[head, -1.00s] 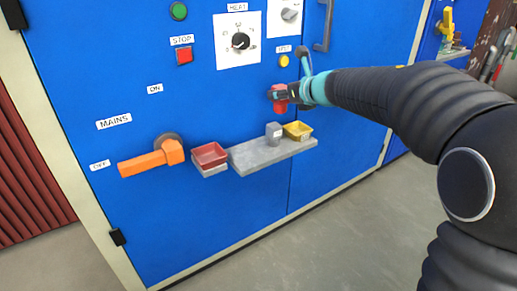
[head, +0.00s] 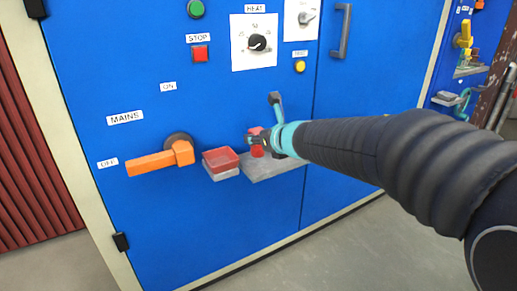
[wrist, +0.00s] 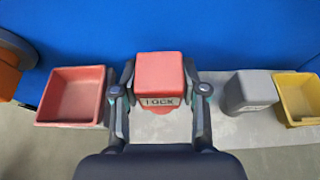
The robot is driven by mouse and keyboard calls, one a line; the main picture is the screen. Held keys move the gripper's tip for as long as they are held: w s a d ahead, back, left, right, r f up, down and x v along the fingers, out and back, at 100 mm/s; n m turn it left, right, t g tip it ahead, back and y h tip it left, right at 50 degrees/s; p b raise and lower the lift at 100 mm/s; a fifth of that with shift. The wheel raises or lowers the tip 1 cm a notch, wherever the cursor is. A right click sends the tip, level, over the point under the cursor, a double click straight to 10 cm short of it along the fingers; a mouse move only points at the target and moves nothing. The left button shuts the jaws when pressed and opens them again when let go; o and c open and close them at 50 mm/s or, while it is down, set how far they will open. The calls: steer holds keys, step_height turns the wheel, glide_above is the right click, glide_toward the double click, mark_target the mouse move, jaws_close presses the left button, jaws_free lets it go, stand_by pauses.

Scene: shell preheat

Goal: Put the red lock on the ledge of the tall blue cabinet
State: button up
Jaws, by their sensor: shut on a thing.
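The red lock (wrist: 159,81), with a label reading "LOCK", is held between the two fingers of my gripper (wrist: 160,100) in the wrist view. In the head view the lock (head: 257,149) shows as a small red shape at my gripper (head: 262,142). The grey ledge (head: 262,172) juts from the front of the tall blue cabinet (head: 130,70). The lock is over the left part of the ledge (wrist: 230,130); I cannot tell whether it touches it. My arm hides the right part of the ledge in the head view.
A red tray (head: 221,160) sits left of the lock, on its own small shelf. A grey block (wrist: 248,92) and a yellow tray (wrist: 298,98) stand to the right on the ledge. The orange mains handle (head: 160,160) sticks out further left.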

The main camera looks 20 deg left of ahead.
steer(key=shift+f, duration=0.95)
steer(key=shift+f+b, duration=0.1)
steer(key=shift+b, duration=0.25)
steer(key=o, duration=1.2)
steer(key=shift+s+d+r, duration=0.1)
steer(key=shift+d+r, duration=0.05)
steer(key=shift+r, duration=0.1)
steer(key=p+v, duration=0.2)
steer(key=v, duration=0.9)
steer(key=shift+s+d+r, duration=0.1)
steer(key=shift+s+d, duration=0.1)
